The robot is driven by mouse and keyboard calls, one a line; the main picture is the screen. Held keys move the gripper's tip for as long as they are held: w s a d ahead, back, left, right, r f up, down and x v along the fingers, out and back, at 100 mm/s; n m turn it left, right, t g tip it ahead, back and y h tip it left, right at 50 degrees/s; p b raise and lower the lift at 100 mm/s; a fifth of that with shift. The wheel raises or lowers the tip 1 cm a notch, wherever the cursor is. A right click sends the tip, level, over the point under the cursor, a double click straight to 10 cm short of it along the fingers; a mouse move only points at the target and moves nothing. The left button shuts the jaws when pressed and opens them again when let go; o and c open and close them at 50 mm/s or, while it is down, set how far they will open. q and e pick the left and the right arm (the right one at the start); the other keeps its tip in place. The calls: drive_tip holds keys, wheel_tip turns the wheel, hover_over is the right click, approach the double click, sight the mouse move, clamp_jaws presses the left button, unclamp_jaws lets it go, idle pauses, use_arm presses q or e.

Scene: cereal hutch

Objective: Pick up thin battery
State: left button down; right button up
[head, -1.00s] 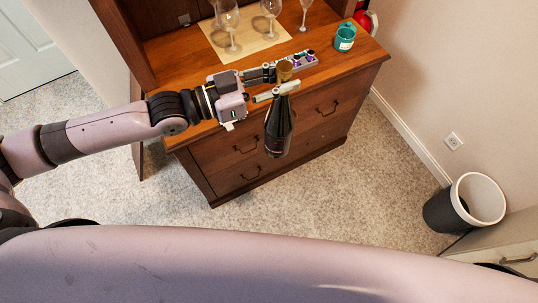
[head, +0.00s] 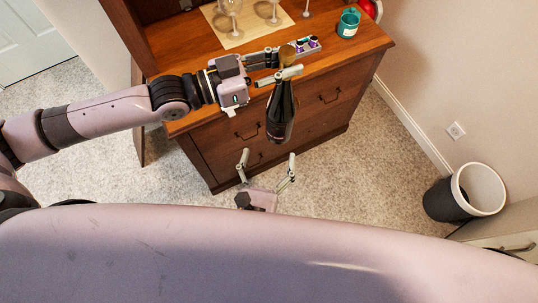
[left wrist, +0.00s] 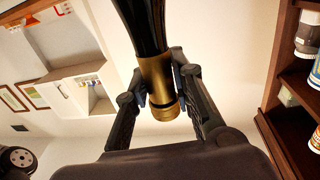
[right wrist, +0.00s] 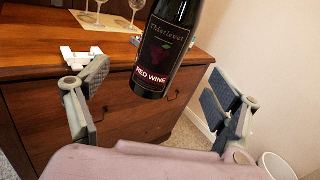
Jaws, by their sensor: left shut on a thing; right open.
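A small pale holder (head: 309,46) with purple and dark pieces in it sits near the counter's front edge; I cannot tell which piece is the thin battery. White block-like parts (right wrist: 82,55) show on the counter in the right wrist view. My left gripper (head: 284,64) is shut on the gold neck of a dark wine bottle (head: 280,115), which hangs upright in front of the drawers. The gold neck (left wrist: 158,85) is between the fingers in the left wrist view. My right gripper (head: 266,160) is open and empty, low, below the bottle. The bottle's label (right wrist: 160,45) faces it.
The wooden hutch (head: 300,102) has drawers below its counter. Glasses (head: 233,22) stand on a beige mat (head: 245,40). A teal jar (head: 348,23) is at the counter's right. A bin (head: 465,193) stands on the carpet at right; the floor between is clear.

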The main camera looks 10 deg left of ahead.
sight(280, 115)
use_arm(q)
drive_tip(key=shift+r, duration=0.2)
use_arm(e)
drive_tip(key=shift+m+h, duration=0.3)
drive_tip(key=shift+m, duration=0.6)
drive_tip(key=w, duration=0.4)
drive_tip(key=w+d, duration=0.1)
drive_tip(key=w, duration=0.3)
drive_tip(key=w+r, duration=0.1)
drive_tip(key=w, duration=0.2)
drive_tip(key=shift+w+d, duration=0.4)
drive_tip(key=shift+c, duration=0.4)
drive_tip(key=c, duration=1.9)
use_arm(q)
drive_tip(key=c, duration=1.8)
unclamp_jaws()
drive_tip(key=shift+c, duration=0.2)
use_arm(e)
drive_tip(key=shift+r, duration=0.25)
clamp_jaws()
use_arm(q)
drive_tip(key=o, duration=0.5)
drive_tip(key=shift+f, duration=0.15)
drive_tip(key=shift+o, duration=0.2)
